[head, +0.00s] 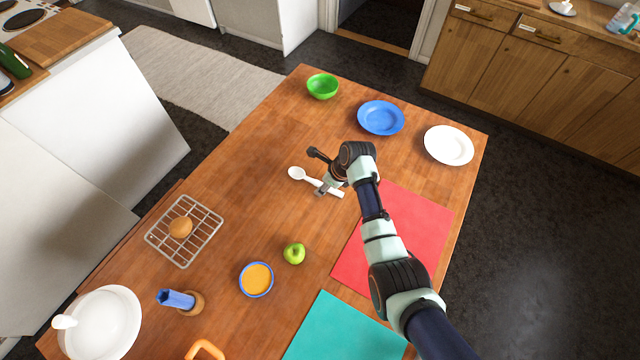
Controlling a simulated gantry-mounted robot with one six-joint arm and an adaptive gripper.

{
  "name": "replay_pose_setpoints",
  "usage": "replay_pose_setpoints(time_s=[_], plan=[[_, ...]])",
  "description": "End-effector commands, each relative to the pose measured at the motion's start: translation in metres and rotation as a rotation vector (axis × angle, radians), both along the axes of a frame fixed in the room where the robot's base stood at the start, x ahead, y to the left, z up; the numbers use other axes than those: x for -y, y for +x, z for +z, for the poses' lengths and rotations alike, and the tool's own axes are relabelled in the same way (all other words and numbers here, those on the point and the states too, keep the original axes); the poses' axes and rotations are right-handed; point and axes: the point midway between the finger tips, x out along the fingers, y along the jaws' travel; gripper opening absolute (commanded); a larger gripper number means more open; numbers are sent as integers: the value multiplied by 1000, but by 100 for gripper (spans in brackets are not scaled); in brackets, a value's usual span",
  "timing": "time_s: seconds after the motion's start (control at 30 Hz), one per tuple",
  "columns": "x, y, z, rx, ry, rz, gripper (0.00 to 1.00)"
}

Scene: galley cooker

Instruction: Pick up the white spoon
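The white spoon (297,173) lies on the wooden table near its middle, with its bowl to the left and its handle running right and slightly toward the front. My gripper (322,188) is at the spoon's handle, low over the table. Part of the handle is hidden behind the gripper, and the handle's end shows to its right. I cannot tell whether the fingers touch the handle or are closed on it.
A red mat (410,235) lies under my arm, with a teal mat (340,330) in front. A green apple (294,254) and an orange-filled bowl (257,280) stand nearer. A green bowl (322,87), blue plate (381,118) and white plate (448,145) stand behind. The table left of the spoon is clear.

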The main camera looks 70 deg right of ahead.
Motion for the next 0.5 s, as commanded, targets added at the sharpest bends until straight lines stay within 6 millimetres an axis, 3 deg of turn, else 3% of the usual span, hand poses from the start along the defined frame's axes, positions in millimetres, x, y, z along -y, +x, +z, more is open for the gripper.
replay_pose_setpoints(time_s=[0.37, 0.5], plan=[[0, 0, -2, 0, 0, 0, 53], [0, 0, -2, 0, 0, 0, 30]])
